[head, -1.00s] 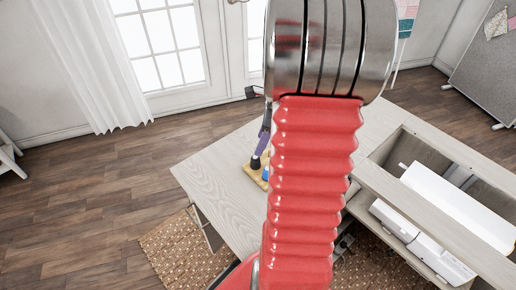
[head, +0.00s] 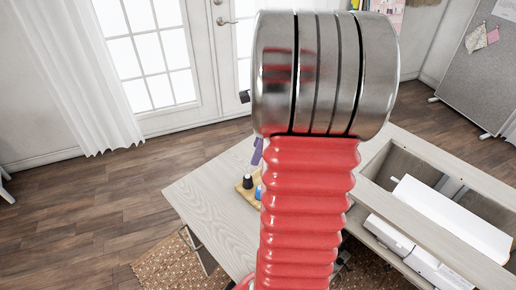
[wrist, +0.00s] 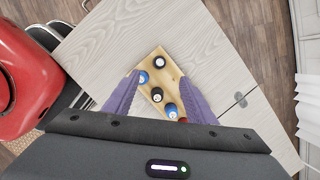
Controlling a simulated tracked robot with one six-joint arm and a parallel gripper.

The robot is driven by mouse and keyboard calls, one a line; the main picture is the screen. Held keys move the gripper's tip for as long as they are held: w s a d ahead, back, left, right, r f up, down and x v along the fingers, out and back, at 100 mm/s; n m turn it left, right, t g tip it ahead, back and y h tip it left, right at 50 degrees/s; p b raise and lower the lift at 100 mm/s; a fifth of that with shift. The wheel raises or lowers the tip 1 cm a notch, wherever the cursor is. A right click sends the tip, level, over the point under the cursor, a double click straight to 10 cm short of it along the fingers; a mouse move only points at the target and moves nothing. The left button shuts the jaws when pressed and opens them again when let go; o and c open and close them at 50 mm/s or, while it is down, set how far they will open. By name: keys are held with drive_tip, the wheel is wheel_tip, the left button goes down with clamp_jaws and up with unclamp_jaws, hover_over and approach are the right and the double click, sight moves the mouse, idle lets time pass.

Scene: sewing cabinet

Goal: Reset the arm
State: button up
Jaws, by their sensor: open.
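My gripper (wrist: 149,98) shows in the wrist view with its two purple fingers apart and nothing between them that it grips. It hangs above a wooden thread board (wrist: 174,72) that holds several spools with black and blue tops. The board lies on the pale cabinet top (wrist: 215,60). In the head view, my red ribbed arm with its metal joint fills the middle and hides most of the gripper. A part of the board (head: 247,192) shows just left of the arm.
The cabinet has an open well at the right with a white panel (head: 452,218) across it. A white machine (head: 415,255) sits lower, below the top. French doors (head: 150,50) and a curtain (head: 72,75) stand behind. Wooden floor is clear at the left.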

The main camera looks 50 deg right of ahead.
idle(0.6)
drive_tip(key=s+a+r+n+t, duration=0.1)
drive_tip(key=a+r+n, duration=0.2)
drive_tip(key=a+n, duration=0.6)
drive_tip(key=s+a+r+n+t+h, duration=0.1)
drive_tip(key=a+r+n, duration=0.3)
drive_tip(key=a+n, duration=0.6)
drive_tip(key=s+a+r+n+t, duration=0.1)
drive_tip(key=s+a+r+n, duration=0.2)
drive_tip(key=a+n, duration=0.7)
drive_tip(key=a+r, duration=0.1)
drive_tip(key=a, duration=0.2)
drive_tip(key=shift+s+a+r+h, duration=0.15)
drive_tip(key=shift+s+a+h, duration=0.1)
drive_tip(key=shift+h, duration=0.15)
